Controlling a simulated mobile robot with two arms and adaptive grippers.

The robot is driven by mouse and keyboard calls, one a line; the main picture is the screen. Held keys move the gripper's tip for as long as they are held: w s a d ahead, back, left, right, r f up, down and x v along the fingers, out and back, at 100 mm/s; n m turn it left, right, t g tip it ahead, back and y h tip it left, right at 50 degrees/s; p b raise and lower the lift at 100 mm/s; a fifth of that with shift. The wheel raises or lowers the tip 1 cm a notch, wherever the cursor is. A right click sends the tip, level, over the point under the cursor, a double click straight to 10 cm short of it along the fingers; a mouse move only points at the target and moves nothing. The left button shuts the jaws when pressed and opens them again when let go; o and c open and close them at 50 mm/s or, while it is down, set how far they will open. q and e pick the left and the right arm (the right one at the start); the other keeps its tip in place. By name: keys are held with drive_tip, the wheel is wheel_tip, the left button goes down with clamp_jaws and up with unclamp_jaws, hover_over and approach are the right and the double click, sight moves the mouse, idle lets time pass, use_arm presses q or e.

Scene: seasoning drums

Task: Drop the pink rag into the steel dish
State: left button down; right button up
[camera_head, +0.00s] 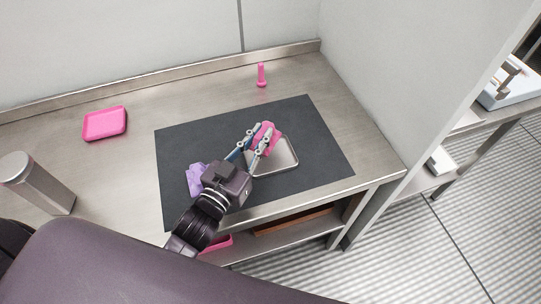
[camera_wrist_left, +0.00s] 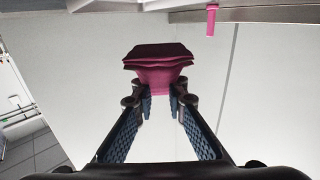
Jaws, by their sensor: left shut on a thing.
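The pink rag (camera_head: 267,134) is pinched between the fingertips of my left gripper (camera_head: 253,141). In the left wrist view the rag (camera_wrist_left: 160,68) shows as a folded bunch held at the tips of my left gripper (camera_wrist_left: 160,97). The steel dish (camera_head: 283,156) is a shallow rectangular tray on the dark mat. In the head view the gripper and rag overlap the dish's left and far part, and hide some of it. How high the rag is above the dish I cannot tell. My right gripper is not in view.
A purple cloth (camera_head: 195,179) lies on the dark mat (camera_head: 315,135), left of my gripper. A pink tray (camera_head: 105,123) and a steel canister (camera_head: 38,182) stand at the left. A pink bottle-like object (camera_head: 262,75) stands at the back. A wall closes the counter's right side.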

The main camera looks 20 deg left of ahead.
use_arm(q)
drive_tip(key=c, duration=1.9)
unclamp_jaws()
drive_tip(key=shift+o, duration=0.3)
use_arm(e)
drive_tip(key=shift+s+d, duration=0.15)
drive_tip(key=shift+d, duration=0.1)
use_arm(q)
drive_tip(key=shift+s, duration=0.1)
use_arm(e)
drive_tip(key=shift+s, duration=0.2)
use_arm(q)
drive_tip(key=v, duration=1.1)
drive_tip(key=shift+s, duration=0.4)
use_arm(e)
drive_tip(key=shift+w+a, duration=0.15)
